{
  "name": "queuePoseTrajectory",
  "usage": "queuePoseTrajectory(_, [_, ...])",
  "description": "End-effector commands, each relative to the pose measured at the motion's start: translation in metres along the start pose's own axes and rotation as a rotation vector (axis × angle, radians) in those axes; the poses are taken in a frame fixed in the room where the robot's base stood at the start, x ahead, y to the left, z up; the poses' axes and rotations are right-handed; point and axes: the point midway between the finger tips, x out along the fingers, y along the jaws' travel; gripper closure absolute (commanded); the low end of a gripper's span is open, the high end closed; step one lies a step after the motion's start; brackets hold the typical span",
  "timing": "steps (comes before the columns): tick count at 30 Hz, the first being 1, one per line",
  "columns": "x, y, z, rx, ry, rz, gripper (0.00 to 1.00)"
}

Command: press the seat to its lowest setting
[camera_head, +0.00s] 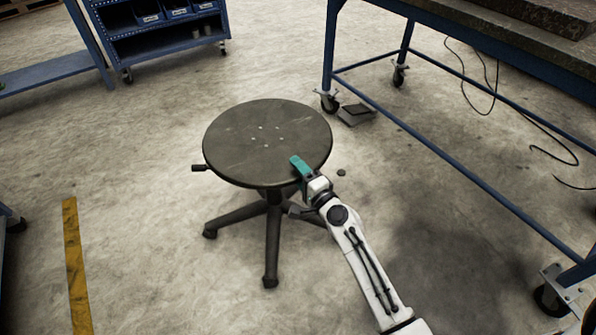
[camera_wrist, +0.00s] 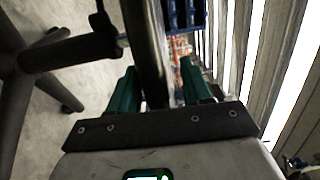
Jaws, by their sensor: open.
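The stool's round dark seat (camera_head: 266,140) is level on a column above a dark five-star-like base (camera_head: 272,215). My gripper (camera_head: 300,172) is at the seat's near right rim. One teal finger lies over the top of the rim; the other is mostly hidden below it. In the wrist view, my gripper (camera_wrist: 158,68) has its two fingers apart, with the seat's edge (camera_wrist: 148,45) between them. I cannot tell whether either finger touches it. Dark base legs (camera_wrist: 62,52) show at the left there.
A blue-framed workbench (camera_head: 450,160) on casters stands at the right, with cables on the floor beneath. A blue shelf trolley (camera_head: 165,38) stands at the back left. A yellow floor stripe (camera_head: 75,265) lies at the left. The floor around the stool is mostly clear.

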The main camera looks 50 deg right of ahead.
Motion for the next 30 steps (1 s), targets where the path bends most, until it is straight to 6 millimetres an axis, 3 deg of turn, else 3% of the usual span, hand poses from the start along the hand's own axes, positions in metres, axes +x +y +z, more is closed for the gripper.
queuePoseTrajectory(5, [-0.019,0.002,0.001,0.001,-0.001,0.002,0.51])
queuePoseTrajectory(18, [-0.094,0.002,0.001,-0.001,-0.001,0.002,0.51])
queuePoseTrajectory(30, [-0.107,0.001,0.000,0.000,0.000,0.002,0.51])
